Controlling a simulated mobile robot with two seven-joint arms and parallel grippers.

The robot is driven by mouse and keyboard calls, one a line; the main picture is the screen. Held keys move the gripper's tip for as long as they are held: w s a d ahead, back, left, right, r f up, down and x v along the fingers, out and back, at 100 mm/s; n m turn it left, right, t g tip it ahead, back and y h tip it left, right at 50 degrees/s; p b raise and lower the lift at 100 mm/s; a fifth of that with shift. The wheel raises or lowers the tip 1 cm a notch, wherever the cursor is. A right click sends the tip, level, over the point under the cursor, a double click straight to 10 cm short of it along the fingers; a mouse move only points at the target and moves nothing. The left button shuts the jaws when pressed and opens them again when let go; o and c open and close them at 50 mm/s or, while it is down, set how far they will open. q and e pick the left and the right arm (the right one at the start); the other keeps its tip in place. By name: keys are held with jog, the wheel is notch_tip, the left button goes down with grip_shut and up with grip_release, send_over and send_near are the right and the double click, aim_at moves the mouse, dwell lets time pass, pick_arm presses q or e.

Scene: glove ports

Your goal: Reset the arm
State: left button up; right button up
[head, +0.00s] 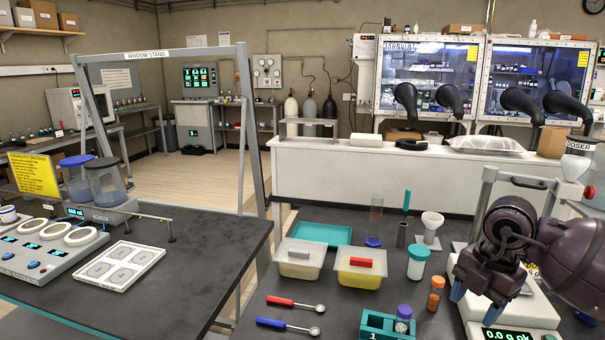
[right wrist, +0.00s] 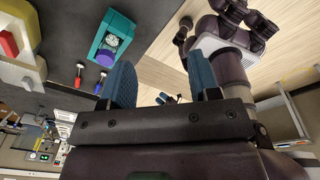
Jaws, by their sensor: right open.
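My right gripper (head: 476,302) is at the lower right in the head view, over the balance with the "0.0 g" display (head: 508,334). Its two blue fingers point down and stand apart. In the right wrist view my right gripper (right wrist: 164,76) shows both blue fingers spread, with nothing held between them. The wrist view looks at a slant, with bench and wooden floor past the fingers.
Near the right arm on the dark bench stand an orange-capped vial (head: 435,294), a teal-lidded jar (head: 417,263), a white funnel (head: 431,225) and a teal vial rack (head: 375,326). Two lidded tubs (head: 298,268) and two scoops (head: 296,303) lie left. A grey window stand (head: 244,130) rises behind.

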jog(key=s+a+f+n+y, duration=0.1)
jog(key=a+f+n+y, duration=0.15)
jog(key=a+y, duration=0.4)
jog(key=s+a+r+m+t+y, duration=0.3)
jog(key=a+r+t+y, duration=0.4)
jog(key=a+y, duration=0.45)
jog(key=s+d+f+m+t+h, duration=0.1)
jog(key=d+f+m+t+h, duration=0.4)
jog(key=d+m+h, duration=0.45)
jog(key=s+d+f+m+t+h, duration=0.2)
jog(key=d+f+m+t+h, duration=0.3)
jog(key=m+h, duration=0.7)
jog(key=s+d+f+m+g+y, duration=0.1)
jog(key=s+f+g, duration=0.6)
jog(key=s, duration=0.3)
jog(key=s+f+m+g, duration=0.1)
jog(key=s+f+g, duration=0.6)
jog(key=s, duration=0.3)
jog(key=w+f+t+y, duration=0.1)
jog(key=w+f+t, duration=0.6)
jog(key=f, duration=0.3)
jog(key=shift+w+f+n+t, duration=0.3)
jog(key=shift+w+n+t, duration=0.1)
jog(key=shift+t, duration=0.2)
